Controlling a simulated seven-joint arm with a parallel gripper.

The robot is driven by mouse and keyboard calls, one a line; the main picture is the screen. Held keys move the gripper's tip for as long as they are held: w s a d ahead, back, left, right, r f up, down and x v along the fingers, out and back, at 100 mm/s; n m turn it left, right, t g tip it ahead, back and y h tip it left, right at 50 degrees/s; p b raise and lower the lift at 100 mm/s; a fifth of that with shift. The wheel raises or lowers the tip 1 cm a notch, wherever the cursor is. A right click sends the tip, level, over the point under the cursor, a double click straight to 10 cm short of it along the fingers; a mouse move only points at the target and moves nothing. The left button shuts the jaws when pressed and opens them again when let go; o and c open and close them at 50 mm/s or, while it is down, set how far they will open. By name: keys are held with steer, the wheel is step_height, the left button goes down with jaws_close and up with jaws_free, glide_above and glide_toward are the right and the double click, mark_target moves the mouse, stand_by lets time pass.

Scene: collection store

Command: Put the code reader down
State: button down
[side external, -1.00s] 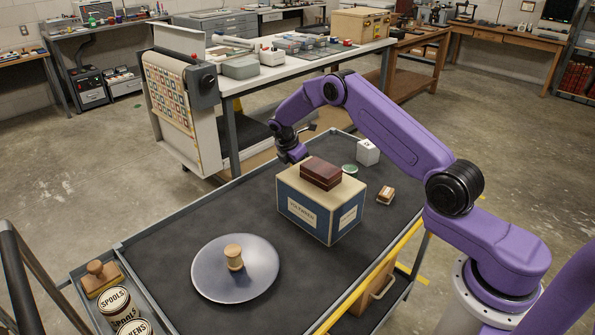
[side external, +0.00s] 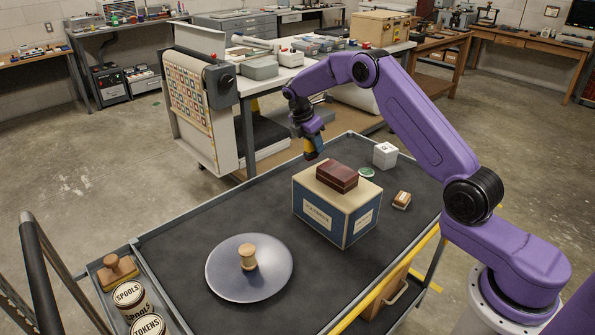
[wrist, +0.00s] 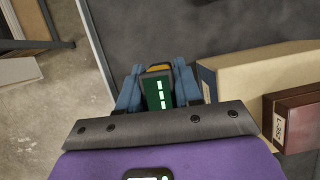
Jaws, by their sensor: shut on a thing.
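The code reader (wrist: 160,92) is in my gripper. In the wrist view it has a dark green face with white bars and a yellow far end, between the two blue fingers of my gripper (wrist: 158,84).
A dark red case (side external: 337,176) lies on the box. A white cube (side external: 385,155), a green disc (side external: 367,172) and a small wooden block (side external: 402,200) stand beyond the box. A round grey plate (side external: 225,280) bears a wooden spool (side external: 248,257). Bare trolley top lies left of the box.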

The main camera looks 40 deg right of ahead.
steer(key=w+a+n+t, duration=0.2)
steer(key=a+n, duration=0.3)
steer(key=a, duration=1.3)
steer(key=shift+a+f, duration=0.2)
steer(key=shift+f, duration=1.4)
steer(key=shift+a+f, duration=0.15)
steer(key=shift+f, duration=1.4)
steer(key=shift+a+f, duration=0.2)
steer(key=shift+f, duration=1.4)
steer(key=shift+f, duration=0.15)
steer(key=c, duration=0.8)
jaws_free()
steer(key=shift+o, duration=0.2)
